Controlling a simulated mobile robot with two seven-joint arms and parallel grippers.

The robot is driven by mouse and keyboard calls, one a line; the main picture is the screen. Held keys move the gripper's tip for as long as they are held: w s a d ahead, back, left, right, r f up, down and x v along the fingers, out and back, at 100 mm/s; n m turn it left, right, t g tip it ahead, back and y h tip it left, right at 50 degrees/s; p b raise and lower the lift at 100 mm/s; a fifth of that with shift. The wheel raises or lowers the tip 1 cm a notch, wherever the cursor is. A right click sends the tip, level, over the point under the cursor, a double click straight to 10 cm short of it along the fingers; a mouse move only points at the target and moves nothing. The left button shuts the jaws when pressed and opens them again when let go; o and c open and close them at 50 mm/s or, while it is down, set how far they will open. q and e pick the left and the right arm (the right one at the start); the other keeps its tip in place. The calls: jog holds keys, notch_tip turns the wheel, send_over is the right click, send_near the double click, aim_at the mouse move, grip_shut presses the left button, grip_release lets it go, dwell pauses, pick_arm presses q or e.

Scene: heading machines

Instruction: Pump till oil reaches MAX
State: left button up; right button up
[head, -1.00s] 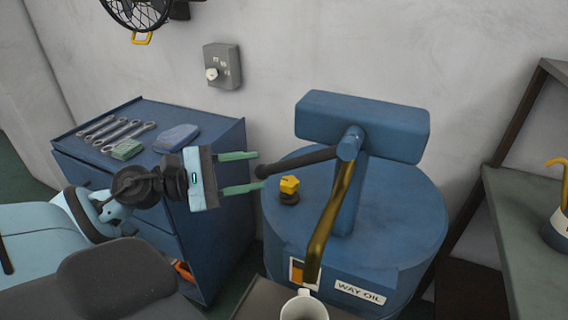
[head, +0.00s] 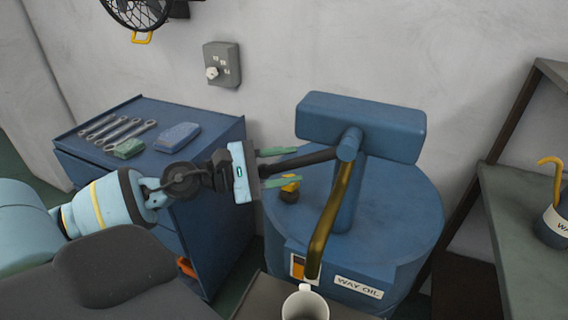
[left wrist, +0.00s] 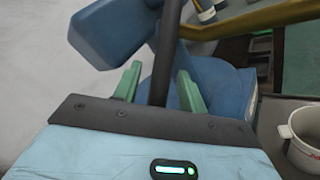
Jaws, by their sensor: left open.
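The blue oil drum (head: 400,215) carries a pump with a blue block-shaped head, a brass spout (head: 332,215) and a dark lever (head: 322,157) pointing left. My left gripper (head: 299,165) is open at the lever, with one green finger on each side of it. In the left wrist view the lever (left wrist: 165,65) runs between the spread fingers; they do not close on it. A white mug (head: 305,304) stands below the spout. My right gripper is out of view.
A blue cabinet (head: 215,130) with wrenches stands at left.

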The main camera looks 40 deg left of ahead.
pick_arm(q)
grip_shut()
dwell(0.3)
dwell(0.3)
